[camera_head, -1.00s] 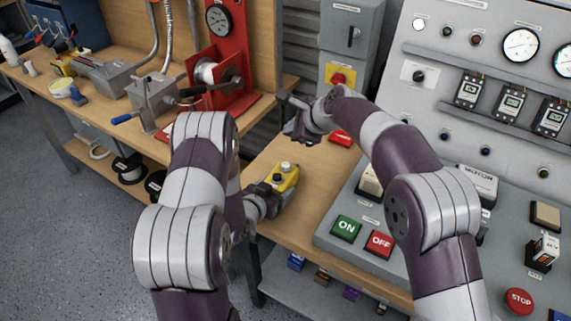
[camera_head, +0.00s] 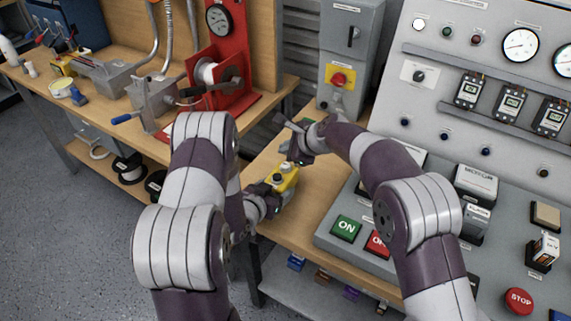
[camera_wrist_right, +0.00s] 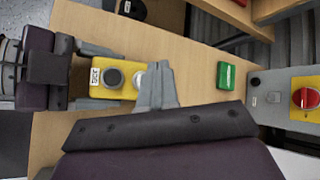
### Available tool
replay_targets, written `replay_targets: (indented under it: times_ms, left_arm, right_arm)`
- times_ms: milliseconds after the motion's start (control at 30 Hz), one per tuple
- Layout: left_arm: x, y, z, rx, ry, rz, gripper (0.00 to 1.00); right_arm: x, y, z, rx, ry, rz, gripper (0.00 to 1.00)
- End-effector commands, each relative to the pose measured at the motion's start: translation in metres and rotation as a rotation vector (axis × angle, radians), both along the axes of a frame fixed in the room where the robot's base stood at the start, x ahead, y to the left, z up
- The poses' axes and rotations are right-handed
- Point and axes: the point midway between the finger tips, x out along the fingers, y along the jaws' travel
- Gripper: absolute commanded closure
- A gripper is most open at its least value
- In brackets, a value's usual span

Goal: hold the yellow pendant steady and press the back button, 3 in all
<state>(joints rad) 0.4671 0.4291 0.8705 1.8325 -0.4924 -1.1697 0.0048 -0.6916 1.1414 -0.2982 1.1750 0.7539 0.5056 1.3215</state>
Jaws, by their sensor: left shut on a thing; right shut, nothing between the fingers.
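The yellow pendant (camera_head: 284,180) is on the wooden bench, with a dark button (camera_wrist_right: 113,78) and a pale button (camera_wrist_right: 138,79) on its top face. My left gripper (camera_head: 270,192) is shut on the pendant, its fingers along both sides in the right wrist view. My right gripper (camera_head: 299,153) is shut and empty, just behind the pendant in the head view. In the right wrist view its fingertips (camera_wrist_right: 155,70) show close beside the pale button. I cannot tell whether they touch it.
The console with the green ON button (camera_head: 346,228) and red OFF button (camera_head: 377,244) stands to the right. A green block (camera_wrist_right: 236,77) lies on the bench beyond my right gripper. A grey box with a red knob (camera_head: 339,79) stands behind. Bare bench lies in front of the pendant.

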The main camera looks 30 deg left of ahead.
Motion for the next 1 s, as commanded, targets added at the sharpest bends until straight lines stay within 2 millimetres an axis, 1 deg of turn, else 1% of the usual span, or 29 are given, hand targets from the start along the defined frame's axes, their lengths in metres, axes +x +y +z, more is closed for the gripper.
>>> replay_targets:
  times_ms: [100, 300, 1000]
  left_arm:
    - [0.000, 0.000, 0.000, 0.000, 0.000, 0.000, 0.71]
    - [0.000, 0.000, 0.000, 0.000, 0.000, 0.000, 0.71]
    - [0.000, 0.000, 0.000, 0.000, 0.000, 0.000, 0.71]
  right_arm:
    - [0.000, 0.000, -0.012, 0.000, 0.000, 0.000, 1.00]
    - [0.000, 0.000, -0.023, -0.001, -0.001, 0.000, 1.00]
    - [0.000, 0.000, -0.023, 0.000, -0.001, 0.000, 1.00]
